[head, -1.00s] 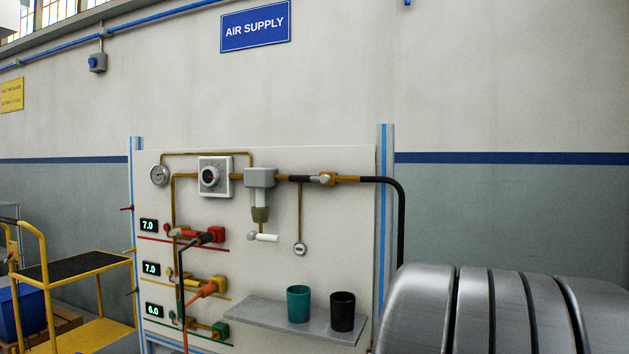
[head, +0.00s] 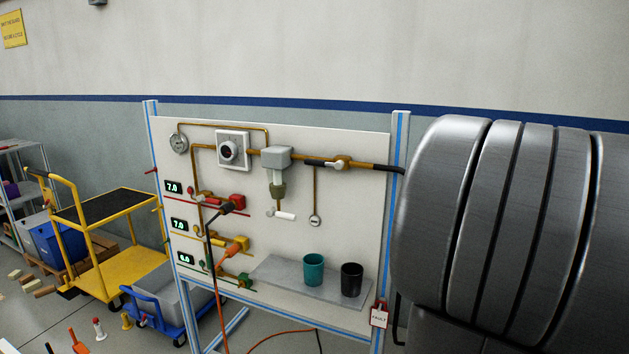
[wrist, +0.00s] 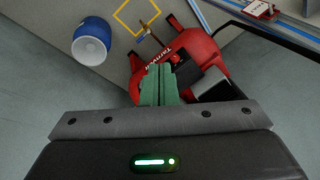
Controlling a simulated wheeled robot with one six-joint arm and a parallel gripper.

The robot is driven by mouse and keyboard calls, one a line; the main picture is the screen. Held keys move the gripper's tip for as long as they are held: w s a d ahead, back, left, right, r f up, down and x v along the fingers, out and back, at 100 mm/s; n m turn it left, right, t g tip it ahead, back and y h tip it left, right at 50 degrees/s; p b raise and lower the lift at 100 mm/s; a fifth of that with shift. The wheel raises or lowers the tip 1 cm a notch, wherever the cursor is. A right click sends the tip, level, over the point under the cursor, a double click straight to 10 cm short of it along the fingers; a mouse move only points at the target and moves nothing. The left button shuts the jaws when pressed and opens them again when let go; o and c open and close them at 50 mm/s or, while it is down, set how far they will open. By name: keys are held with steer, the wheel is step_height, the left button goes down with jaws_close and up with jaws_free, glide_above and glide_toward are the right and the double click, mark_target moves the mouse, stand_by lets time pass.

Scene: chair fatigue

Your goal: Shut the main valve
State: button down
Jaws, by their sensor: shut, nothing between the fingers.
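In the head view a pale upright air panel (head: 345,220) carries a brass pipe along its top. A brass fitting with a small handle (head: 340,162), which looks like the main valve, sits at the right of that pipe, where a black hose joins it. I cannot tell its handle position clearly. My gripper (wrist: 158,85) shows only in the wrist view, with its green fingers together and empty. It points down over a red machine (wrist: 185,60), apart from the panel. The valve is not seen in the wrist view.
A shelf (head: 275,275) on the panel holds a teal cup (head: 313,270) and a black cup (head: 351,280). A red FAULT tag (head: 379,315) hangs at the panel's lower right. A yellow trolley (head: 120,268) stands left. In the wrist view a blue drum (wrist: 92,40) lies left of the red machine.

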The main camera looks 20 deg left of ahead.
steer(key=w+d+r+m+h+p, duration=0.1)
steer(key=d+r+p, duration=0.3)
steer(key=r, duration=0.8)
steer(key=w+d+r+m+t+h+p, duration=0.1)
steer(key=d+r+p, duration=0.4)
steer(key=r, duration=0.8)
steer(key=w+d+r+m+h+p, duration=0.1)
steer(key=w+d+r+h+p, duration=0.2)
steer(key=r, duration=0.9)
steer(key=d+h+p, duration=0.1)
steer(key=d, duration=0.2)
steer(key=shift+w+r+t+p, duration=0.25)
steer(key=shift+w+t+p, duration=0.05)
